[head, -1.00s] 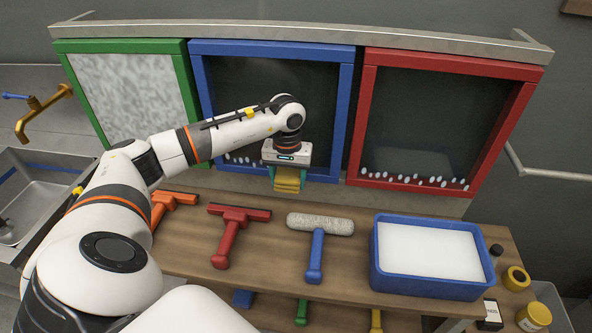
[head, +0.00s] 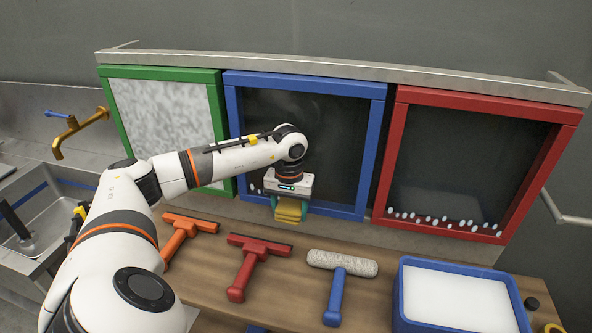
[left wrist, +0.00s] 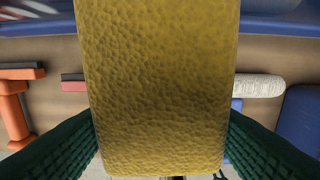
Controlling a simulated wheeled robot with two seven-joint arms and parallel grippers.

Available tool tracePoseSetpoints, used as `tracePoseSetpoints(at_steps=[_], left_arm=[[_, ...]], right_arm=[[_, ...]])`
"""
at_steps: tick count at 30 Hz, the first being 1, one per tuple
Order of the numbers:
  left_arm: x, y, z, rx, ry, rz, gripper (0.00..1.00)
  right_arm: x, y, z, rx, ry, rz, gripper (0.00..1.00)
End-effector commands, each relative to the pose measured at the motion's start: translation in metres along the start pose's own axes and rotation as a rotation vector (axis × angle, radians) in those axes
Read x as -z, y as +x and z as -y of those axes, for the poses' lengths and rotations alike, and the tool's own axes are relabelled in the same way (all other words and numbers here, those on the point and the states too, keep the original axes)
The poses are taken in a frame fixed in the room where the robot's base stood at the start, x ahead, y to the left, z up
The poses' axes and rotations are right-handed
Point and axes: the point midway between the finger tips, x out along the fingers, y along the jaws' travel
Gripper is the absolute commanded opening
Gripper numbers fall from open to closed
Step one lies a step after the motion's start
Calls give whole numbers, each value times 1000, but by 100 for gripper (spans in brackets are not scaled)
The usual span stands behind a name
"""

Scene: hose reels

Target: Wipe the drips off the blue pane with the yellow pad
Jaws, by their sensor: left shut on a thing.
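My left gripper (head: 290,206) is shut on the yellow pad (head: 288,215) at the lower left part of the blue-framed pane (head: 335,150). The pad fills the middle of the left wrist view (left wrist: 160,90), between green fingers. A few pale drips (head: 255,190) show on the dark pane just left of the gripper, near the bottom of the frame. The dark glass right of the gripper looks free of drips. I cannot tell whether the pad touches the glass. My right gripper is out of view.
A green-framed frosted pane (head: 165,115) and a red-framed pane with drips (head: 445,222) flank it. On the wooden bench below lie an orange squeegee (head: 178,240), a red squeegee (head: 245,270), a roller (head: 340,265) and a blue tub (head: 402,300). A sink is left.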

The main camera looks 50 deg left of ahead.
Motion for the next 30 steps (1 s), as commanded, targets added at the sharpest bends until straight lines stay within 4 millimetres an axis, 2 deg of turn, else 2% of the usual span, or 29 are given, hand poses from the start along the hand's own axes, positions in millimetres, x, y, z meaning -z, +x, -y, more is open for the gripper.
tracePoseSetpoints(at_steps=[6,17,25,30], left_arm=[[0,1,-21,-2,-3,4,38],[1,1,-33,-1,-2,2,38],[-2,1,-56,-2,-3,3,38],[-2,0,-64,-2,-3,4,38]], right_arm=[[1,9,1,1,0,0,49],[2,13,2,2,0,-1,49],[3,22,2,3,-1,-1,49],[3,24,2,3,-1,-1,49]])
